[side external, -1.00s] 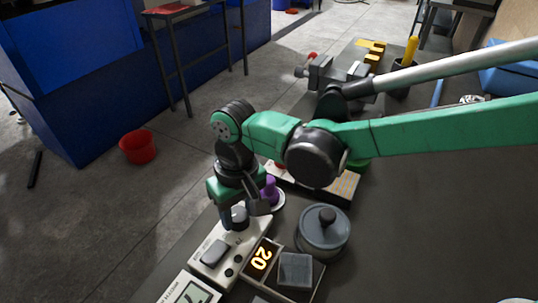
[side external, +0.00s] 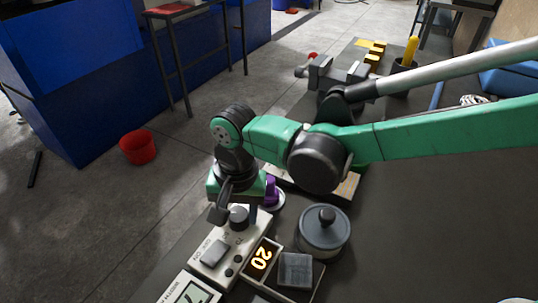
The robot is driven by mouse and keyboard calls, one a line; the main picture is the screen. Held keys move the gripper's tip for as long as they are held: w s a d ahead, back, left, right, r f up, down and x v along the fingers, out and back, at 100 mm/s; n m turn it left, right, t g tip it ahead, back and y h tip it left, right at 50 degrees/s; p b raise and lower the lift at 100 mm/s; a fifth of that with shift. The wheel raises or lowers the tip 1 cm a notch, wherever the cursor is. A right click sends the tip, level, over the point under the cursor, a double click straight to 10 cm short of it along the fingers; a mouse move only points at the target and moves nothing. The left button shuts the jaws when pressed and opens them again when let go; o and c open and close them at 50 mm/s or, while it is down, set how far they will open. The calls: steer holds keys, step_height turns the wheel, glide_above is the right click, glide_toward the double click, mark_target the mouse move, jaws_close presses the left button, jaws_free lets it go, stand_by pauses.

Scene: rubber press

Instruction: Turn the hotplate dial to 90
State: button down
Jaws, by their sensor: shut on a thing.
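The dial (side external: 238,217) is a dark round knob at the upper end of a light control panel (side external: 208,241). My gripper (side external: 237,212) points down over it, shut on the dial with a finger on either side. The fingers partly hide the knob, and its pointer and scale are too small to read. A dark display (side external: 262,259) beside the panel shows a glowing 20, turned sideways in the picture.
A grey lidded pot (side external: 323,234) stands close to the right. A grey block (side external: 295,270) sits beside the display. A purple-topped item (side external: 271,190) is just behind my gripper. A second meter (side external: 190,293) lies at the front. The bench right of the pot is clear.

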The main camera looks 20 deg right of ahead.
mark_target(241, 214)
stand_by(0.3)
steer(key=shift+c, duration=1.7)
jaws_free()
steer(key=shift+r, duration=0.15)
steer(key=shift+d+r, duration=0.15)
steer(key=shift+r, duration=2.55)
